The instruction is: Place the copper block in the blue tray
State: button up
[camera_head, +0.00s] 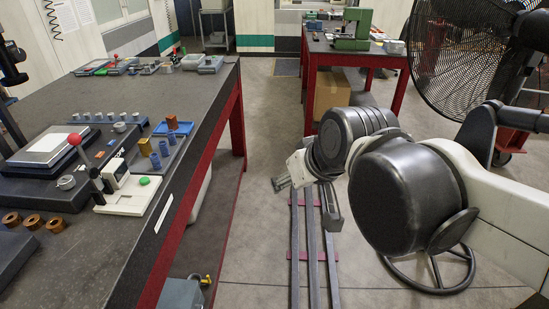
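A blue tray (185,129) lies on the left workbench, towards its right edge. A reddish-brown, copper-coloured block (172,121) stands upright at the tray; it appears to be inside it, though its base is hard to see. A yellow-brown block (145,147) stands nearer, on a grey base with several blue cylinders (164,148). My gripper (307,198) hangs over the floor rails to the right of the bench, well away from the tray. Its two fingers are spread apart with nothing visible between them.
A white lever press with a red knob (74,139) and a scale (38,150) stand on the bench (125,235). Several copper-coloured rings (33,221) lie at the front left. A fan (465,55) stands at right; a red-legged table (350,55) is behind.

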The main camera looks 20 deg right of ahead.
jog(key=s+d+f+m+h, duration=0.1)
jog(key=s+d+f, duration=0.1)
jog(key=s, duration=0.3)
jog(key=shift+d+f, duration=0.2)
jog(key=shift+f, duration=0.2)
jog(key=shift+s, duration=0.1)
dwell(0.8)
